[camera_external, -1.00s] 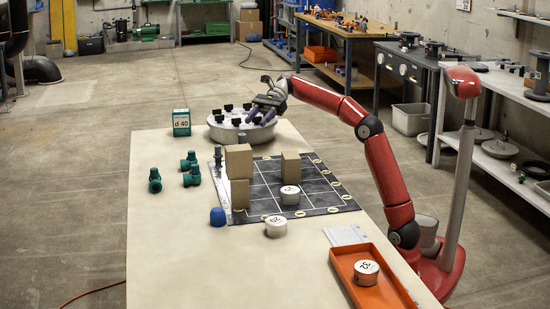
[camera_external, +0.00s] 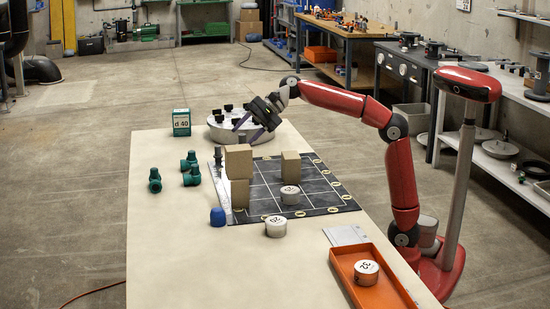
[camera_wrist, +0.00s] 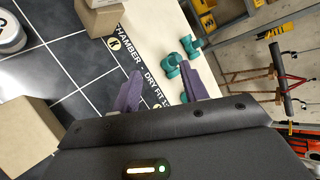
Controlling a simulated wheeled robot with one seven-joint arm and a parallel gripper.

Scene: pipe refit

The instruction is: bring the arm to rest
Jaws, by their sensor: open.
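My gripper (camera_external: 256,127) is open and empty, with dark purple fingers. In the external view it hangs in the air above the far part of the table (camera_external: 160,262), in front of the round grey basin (camera_external: 217,134) with black knobs. My red arm reaches to it from the table's right side, its elbow bent. In the wrist view the two fingers of my gripper (camera_wrist: 160,90) stand apart with nothing between them. Beyond them are the grid mat's lettered edge and green fittings (camera_wrist: 191,46).
The dark grid mat (camera_external: 266,179) holds brown blocks (camera_external: 290,165) and a white disc (camera_external: 290,194). Green fittings (camera_external: 191,175), a d 40 box (camera_external: 181,123), a blue cap (camera_external: 217,217) and a white disc (camera_external: 276,226) stand around it. An orange tray (camera_external: 335,267) holds another disc. The table's front left is bare.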

